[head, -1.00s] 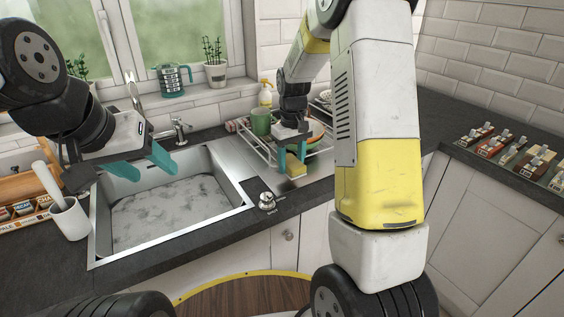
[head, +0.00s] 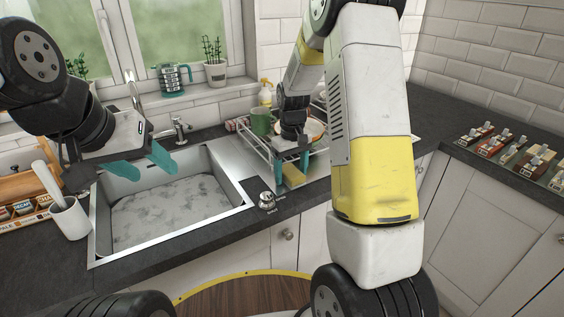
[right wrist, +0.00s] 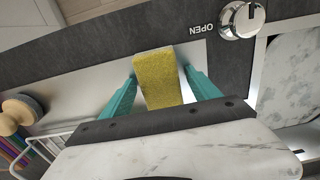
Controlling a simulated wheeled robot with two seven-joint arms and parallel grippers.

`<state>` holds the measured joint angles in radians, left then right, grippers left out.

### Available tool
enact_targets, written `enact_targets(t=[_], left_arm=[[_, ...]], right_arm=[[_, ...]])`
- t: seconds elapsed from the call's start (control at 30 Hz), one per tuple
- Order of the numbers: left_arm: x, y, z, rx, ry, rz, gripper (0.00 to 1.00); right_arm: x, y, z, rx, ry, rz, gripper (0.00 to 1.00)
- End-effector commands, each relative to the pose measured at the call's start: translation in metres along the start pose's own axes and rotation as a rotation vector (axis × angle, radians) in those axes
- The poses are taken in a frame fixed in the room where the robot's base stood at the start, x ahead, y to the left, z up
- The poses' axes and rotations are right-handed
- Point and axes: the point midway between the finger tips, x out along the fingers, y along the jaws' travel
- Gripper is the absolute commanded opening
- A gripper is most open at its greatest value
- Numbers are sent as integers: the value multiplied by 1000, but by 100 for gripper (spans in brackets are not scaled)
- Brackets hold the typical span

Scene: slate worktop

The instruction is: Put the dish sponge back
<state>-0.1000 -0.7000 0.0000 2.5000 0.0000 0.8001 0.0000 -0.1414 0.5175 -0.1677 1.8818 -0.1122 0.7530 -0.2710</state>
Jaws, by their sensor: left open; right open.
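In the right wrist view the sponge (right wrist: 158,80) lies between the two teal fingers of my right gripper (right wrist: 160,85). In the head view my right gripper (head: 292,172) points down at the sponge, with a finger on each side. It is open; whether the fingers touch the sponge is hard to tell. My left gripper (head: 152,168) is open and empty above the sink (head: 170,205).
A wire dish rack (head: 262,150) with a green mug (head: 262,122) and plates stands behind my right gripper. A round metal knob (head: 267,201) sits at the drainer's front edge. A white mortar (head: 70,218) stands left of the sink. Worktop at far right holds small labelled blocks.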

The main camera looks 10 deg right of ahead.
Motion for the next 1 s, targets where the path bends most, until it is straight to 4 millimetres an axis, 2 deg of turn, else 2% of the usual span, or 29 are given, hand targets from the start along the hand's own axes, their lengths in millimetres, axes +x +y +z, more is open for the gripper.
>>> enact_targets(t=[0.17, 0.6, 0.8, 0.9, 1.0], left_arm=[[0, 0, 0, 0, 0, 0, 55], [0, 0, 0, 0, 0, 0, 55], [0, 0, 0, 0, 0, 0, 55], [0, 0, 0, 0, 0, 0, 55], [0, 0, 0, 0, 0, 0, 55]], right_arm=[[-12, 0, -1, 0, 2, 0, 71], [-100, 0, 0, 0, 3, 1, 71], [-121, 0, 0, 0, 2, 0, 71], [-133, -2, 6, 11, 22, -4, 71], [-154, -10, 24, 36, 74, -14, 71]])
